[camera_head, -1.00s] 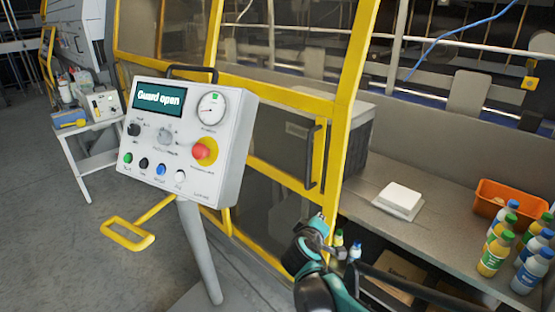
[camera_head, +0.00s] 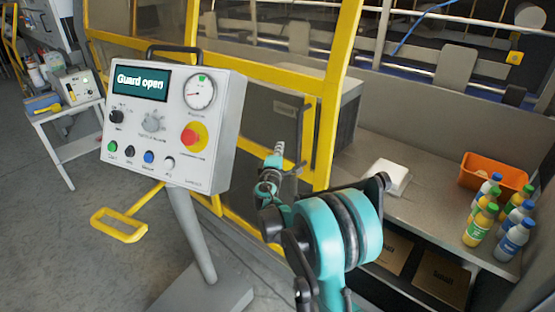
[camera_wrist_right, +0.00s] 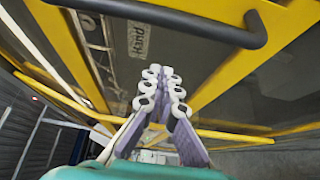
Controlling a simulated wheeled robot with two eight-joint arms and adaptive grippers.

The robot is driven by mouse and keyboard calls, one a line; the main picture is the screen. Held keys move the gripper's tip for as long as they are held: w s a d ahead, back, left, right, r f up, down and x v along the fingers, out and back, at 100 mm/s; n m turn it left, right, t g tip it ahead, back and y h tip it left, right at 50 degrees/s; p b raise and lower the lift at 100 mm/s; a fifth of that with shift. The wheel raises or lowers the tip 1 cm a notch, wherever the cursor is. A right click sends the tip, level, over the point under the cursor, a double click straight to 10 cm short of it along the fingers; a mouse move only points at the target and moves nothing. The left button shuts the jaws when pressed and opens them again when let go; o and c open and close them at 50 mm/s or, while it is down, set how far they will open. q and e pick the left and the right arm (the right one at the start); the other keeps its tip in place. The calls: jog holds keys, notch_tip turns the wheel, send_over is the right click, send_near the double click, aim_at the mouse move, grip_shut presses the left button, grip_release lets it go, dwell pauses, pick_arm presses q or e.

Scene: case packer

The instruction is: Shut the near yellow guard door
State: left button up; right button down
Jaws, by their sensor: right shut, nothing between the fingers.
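The near yellow guard door (camera_head: 338,90) has a yellow frame with clear panels and stands open, its edge beside the open bay with the shelf. Its dark handle (camera_head: 302,135) is upright near that edge; the handle also crosses the top of the right wrist view (camera_wrist_right: 185,22). My right gripper (camera_head: 279,148) is shut and empty, in front of the door and left of the handle in the head view. In the right wrist view its fingertips (camera_wrist_right: 163,82) are together, pointing at the door panel, apart from the handle. My left gripper is not in view.
A control panel (camera_head: 222,130) on a post, reading "Guard open", stands left of my right arm, with a yellow bar (camera_head: 122,228) below it. A shelf (camera_head: 420,205) on the right holds a white stack (camera_head: 388,176), an orange bin (camera_head: 485,177) and several bottles (camera_head: 481,222).

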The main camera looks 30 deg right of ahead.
jog(key=d, duration=0.1)
jog(key=s+d+b, duration=0.1)
jog(key=d, duration=0.1)
jog(key=shift+s+d, duration=0.25)
jog(key=shift+s, duration=0.1)
